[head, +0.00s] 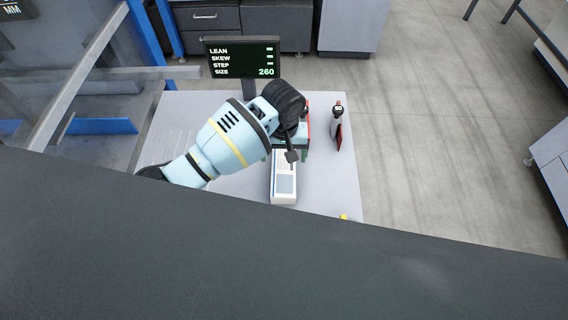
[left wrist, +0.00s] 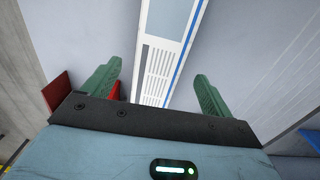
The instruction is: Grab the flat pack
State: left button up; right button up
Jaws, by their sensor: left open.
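The flat pack (head: 284,188) is a white printed block with a blue stripe and a grey panel, lying flat on the grey table. In the left wrist view the flat pack (left wrist: 158,64) runs between my two green fingers and away from me. My left gripper (head: 289,148) is over the far end of the pack, and my own wrist hides that end. In the left wrist view my left gripper (left wrist: 155,90) is open, with one finger on each side of the pack and gaps between. No contact shows. My right gripper is not in view.
A display (head: 243,58) reading LEAN, SKEW, STEP and SIZE 260 stands at the table's (head: 230,185) back. A dark red upright piece with a round label (head: 338,108) stands to the right. Something red is partly hidden behind my wrist. The right table area is mostly clear.

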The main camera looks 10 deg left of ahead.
aim_at(284, 162)
pick_arm(q)
notch_tip(284, 162, down, 5)
jog(key=shift+b, duration=0.45)
jog(key=c, duration=1.4)
jog(key=shift+o, duration=0.2)
jog(key=shift+w+r, duration=0.1)
jog(key=shift+r, duration=0.05)
